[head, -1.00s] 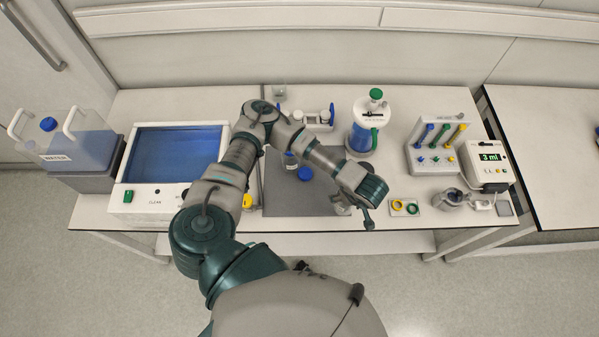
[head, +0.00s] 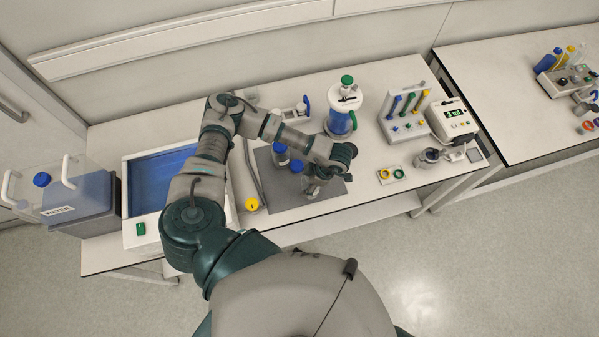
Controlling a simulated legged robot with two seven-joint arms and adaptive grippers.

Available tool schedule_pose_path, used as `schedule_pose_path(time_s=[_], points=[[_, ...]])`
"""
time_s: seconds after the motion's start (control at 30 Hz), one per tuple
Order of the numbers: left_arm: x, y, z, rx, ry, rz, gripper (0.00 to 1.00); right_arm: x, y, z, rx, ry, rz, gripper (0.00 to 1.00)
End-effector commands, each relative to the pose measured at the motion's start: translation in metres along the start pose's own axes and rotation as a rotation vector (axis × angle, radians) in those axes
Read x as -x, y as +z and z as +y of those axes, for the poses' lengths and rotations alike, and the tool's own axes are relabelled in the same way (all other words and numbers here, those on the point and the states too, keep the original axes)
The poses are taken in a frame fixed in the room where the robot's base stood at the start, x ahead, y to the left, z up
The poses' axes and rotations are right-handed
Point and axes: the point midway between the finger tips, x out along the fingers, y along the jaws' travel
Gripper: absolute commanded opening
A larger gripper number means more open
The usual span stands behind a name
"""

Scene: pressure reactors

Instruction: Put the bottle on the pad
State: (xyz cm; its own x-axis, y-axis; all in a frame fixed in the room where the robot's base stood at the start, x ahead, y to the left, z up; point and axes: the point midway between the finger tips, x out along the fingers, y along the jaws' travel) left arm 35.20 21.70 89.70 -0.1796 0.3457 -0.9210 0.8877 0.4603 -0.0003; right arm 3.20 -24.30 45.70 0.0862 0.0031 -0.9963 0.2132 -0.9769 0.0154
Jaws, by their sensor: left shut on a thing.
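The pad (head: 283,200) is a dark grey mat on the bench, partly covered by my left arm. My left gripper (head: 314,182) points down over the right part of the pad. It is shut on the bottle (head: 311,192), a small pale shape mostly hidden by the gripper. I cannot tell whether the bottle touches the pad. Two blue-capped bottles stand on the pad to the left of the gripper, one with its cap near it (head: 297,166) and one farther back (head: 281,149). My right gripper is not in view.
A blue-filled bath (head: 160,178) and a water canister (head: 75,195) stand at left. A green-capped vessel (head: 342,118) is behind the pad.

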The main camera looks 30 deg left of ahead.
Motion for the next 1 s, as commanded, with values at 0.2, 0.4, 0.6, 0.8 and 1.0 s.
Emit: schedule_pose_path(time_s=[0.2, 0.4, 0.6, 0.8, 1.0], points=[[-0.012, -0.022, 0.036, 0.001, 0.0, 0.0, 0.24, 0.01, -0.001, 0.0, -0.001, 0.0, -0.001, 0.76], [-0.022, -0.021, 0.041, -0.003, 0.0, 0.001, 0.24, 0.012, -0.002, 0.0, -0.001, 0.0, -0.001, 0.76], [-0.046, -0.011, 0.041, -0.002, 0.0, 0.002, 0.24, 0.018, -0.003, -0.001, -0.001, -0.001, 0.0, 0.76], [-0.048, -0.011, 0.041, -0.001, 0.0, 0.0, 0.24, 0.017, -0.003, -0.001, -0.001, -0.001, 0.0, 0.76], [-0.049, -0.01, 0.041, -0.001, 0.0, 0.0, 0.91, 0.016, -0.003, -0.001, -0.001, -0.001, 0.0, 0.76]])
